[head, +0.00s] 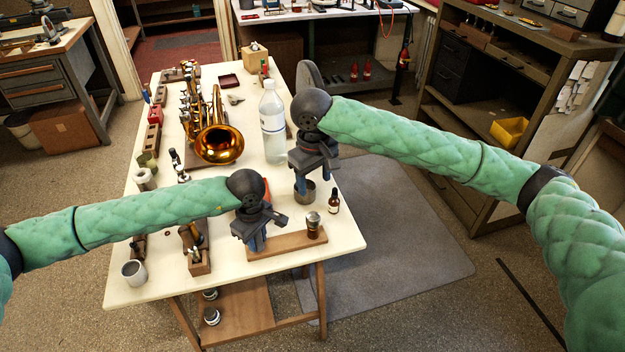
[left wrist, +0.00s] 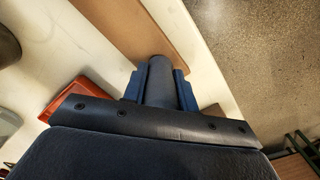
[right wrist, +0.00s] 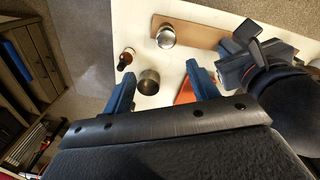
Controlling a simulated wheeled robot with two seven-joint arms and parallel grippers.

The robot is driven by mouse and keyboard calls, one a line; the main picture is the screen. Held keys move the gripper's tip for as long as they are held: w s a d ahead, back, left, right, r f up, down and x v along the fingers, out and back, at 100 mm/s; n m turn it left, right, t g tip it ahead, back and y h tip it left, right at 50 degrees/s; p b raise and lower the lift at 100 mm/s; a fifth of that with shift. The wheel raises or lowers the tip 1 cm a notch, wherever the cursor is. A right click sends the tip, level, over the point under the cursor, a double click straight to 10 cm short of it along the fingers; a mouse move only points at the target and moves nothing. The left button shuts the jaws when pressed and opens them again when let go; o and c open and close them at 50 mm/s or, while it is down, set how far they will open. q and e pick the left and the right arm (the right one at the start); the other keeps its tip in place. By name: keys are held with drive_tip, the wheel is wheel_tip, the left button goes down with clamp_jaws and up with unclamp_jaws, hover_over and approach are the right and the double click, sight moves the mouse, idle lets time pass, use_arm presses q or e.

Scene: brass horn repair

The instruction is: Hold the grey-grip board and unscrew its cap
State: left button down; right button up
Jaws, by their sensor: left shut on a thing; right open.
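The wooden board (head: 288,242) lies along the near right edge of the table; it also shows in the left wrist view (left wrist: 118,35) and the right wrist view (right wrist: 200,36). A brown jar (head: 313,230) with a silver cap (head: 313,217) stands upright at its right end. The cap appears round from above in the right wrist view (right wrist: 166,37). My left gripper (head: 257,244) is shut on the board's grey grip (left wrist: 160,85), at the board's left part. My right gripper (head: 312,186) is open and empty, behind and above the jar, apart from the cap.
A metal cup (right wrist: 149,82) stands below my right gripper, with a small dark bottle (head: 334,201) beside it. A large clear bottle (head: 272,122) and a brass horn (head: 218,140) stand farther back. A wooden block with tools (head: 196,260) is left of the board.

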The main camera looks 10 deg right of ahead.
sight(313, 215)
drive_tip(key=shift+n, duration=0.6)
drive_tip(key=f, duration=1.2)
drive_tip(key=shift+s+a, duration=0.25)
drive_tip(key=shift+s, duration=0.05)
drive_tip(key=c, duration=1.1)
drive_tip(key=n, duration=0.4)
drive_tip(key=shift+n, duration=0.4)
drive_tip(key=shift+c, duration=0.2)
drive_tip(key=shift+n, duration=0.3)
